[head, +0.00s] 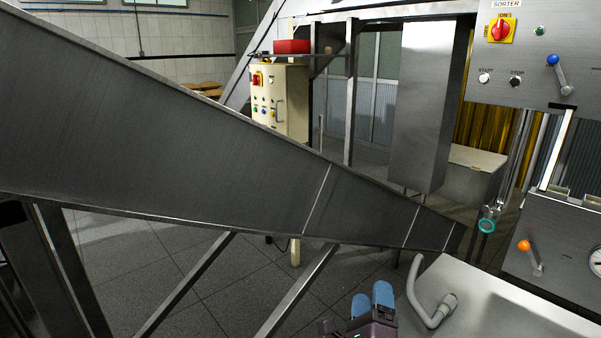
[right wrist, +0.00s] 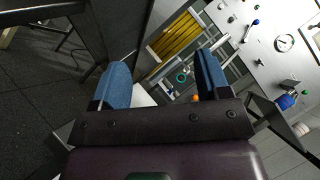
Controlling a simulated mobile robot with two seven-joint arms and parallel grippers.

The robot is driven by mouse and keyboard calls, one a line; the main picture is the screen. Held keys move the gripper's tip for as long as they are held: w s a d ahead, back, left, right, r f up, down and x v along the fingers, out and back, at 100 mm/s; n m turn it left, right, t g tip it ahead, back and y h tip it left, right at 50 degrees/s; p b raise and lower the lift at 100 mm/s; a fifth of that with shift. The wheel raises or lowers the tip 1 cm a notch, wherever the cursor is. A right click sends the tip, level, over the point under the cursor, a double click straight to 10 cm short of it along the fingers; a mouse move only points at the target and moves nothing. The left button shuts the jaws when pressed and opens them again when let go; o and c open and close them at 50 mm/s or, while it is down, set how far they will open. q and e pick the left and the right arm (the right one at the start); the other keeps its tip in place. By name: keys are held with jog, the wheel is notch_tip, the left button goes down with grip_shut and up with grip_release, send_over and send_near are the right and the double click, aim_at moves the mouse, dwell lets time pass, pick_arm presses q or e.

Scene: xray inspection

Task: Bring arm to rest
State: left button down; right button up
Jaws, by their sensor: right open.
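My right gripper (head: 372,299) shows at the bottom edge of the head view, just right of the middle. Its two blue fingertips point up in the picture, and the dark purple body below them is partly cut off. In the right wrist view the gripper (right wrist: 163,78) has its two blue fingers wide apart, with nothing held between them. It is left of the grey bent pipe (head: 427,300) in the head view, and I cannot tell how near it is. My left gripper is not in view.
A long grey metal chute (head: 170,150) slopes across the head view. A steel table (head: 490,305) is at lower right, below a sorter panel (head: 521,75) with levers. A cream control box (head: 280,102) stands behind the chute. Tiled floor (head: 215,280) shows beneath it.

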jog(key=s+d+f+n+g+y, duration=0.2)
jog(key=s+d+f+n+g, duration=0.3)
jog(key=s+f+n, duration=0.6)
jog(key=s+d+f+n+g+y, duration=0.2)
jog(key=s+d+f+n+g, duration=0.2)
jog(key=s+d+f+n, duration=0.4)
jog(key=s+f+n, duration=0.3)
jog(key=n, duration=0.4)
jog(key=shift+s+d+f+g, duration=0.35)
jog(key=shift+s+d+g, duration=0.05)
